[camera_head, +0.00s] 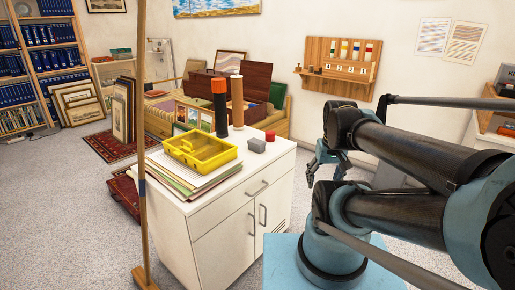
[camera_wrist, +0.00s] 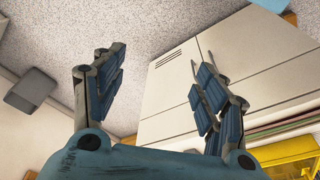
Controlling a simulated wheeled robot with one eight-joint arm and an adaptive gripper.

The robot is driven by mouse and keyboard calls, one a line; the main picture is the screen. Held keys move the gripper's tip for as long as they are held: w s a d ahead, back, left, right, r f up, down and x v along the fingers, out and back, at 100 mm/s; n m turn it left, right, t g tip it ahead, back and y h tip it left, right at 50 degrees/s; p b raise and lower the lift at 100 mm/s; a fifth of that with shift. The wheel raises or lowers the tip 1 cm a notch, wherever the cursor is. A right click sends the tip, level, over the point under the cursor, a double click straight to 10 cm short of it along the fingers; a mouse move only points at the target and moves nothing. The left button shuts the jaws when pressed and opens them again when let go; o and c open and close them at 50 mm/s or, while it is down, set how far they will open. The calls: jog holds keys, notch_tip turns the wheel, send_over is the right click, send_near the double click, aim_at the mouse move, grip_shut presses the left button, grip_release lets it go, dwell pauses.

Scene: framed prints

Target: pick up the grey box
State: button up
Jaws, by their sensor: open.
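The small grey box (camera_head: 257,146) sits on the top of the white cabinet (camera_head: 222,242), near its right back part, in the head view. A small red box (camera_head: 270,135) stands just behind it to the right. My gripper (camera_head: 326,172) is to the right of the cabinet, apart from the grey box, with its fingers hanging down. In the wrist view my gripper (camera_wrist: 160,72) is open and empty, with its fingers spread in front of the cabinet front and the floor. I cannot make out the grey box in the wrist view.
A yellow tray (camera_head: 201,151) lies on stacked papers (camera_head: 184,181) on the cabinet. A dark tube with an orange cap (camera_head: 220,108) and a brown tube (camera_head: 237,101) stand behind. A wooden pole (camera_head: 141,130) rises at the cabinet's left. Grey floor (camera_head: 60,220) is clear at left.

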jog(key=w+a+r+n, duration=0.3)
jog(key=w+a+r, duration=0.15)
jog(key=w, duration=0.35)
notch_tip(320, 180, up, 4)
jog(key=f+n+y, duration=0.1)
jog(key=n+y, duration=0.2)
jog(key=n, duration=0.4)
send_over(257, 141)
jog(key=s+d, duration=0.4)
jog(key=d, duration=0.1)
jog(key=x, duration=1.6)
jog(key=shift+w+a+r, duration=0.1)
jog(key=shift+w+a, duration=0.3)
jog(key=c, duration=1.2)
